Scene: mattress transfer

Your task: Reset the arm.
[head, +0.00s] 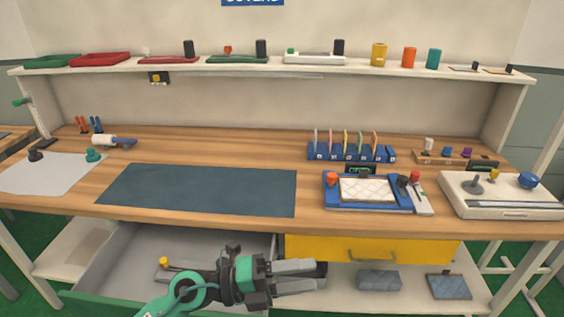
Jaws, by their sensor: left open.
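My left gripper (314,276) shows at the lower middle, with its green and black wrist reaching in from the bottom. Its two grey fingers point right and are apart, with nothing seen between them. It is in front of the bench's front edge, beside the open grey drawer (200,245) and below the yellow drawer front (375,248). A white quilted pad (367,189), perhaps the mattress, lies in a blue fixture (335,202) on the bench. My right gripper is out of view.
The wooden bench (330,222) carries a dark mat (200,189), a rack of coloured cards (350,152) and a white device with knobs (500,195). The open drawer's green front (90,303) juts out at lower left.

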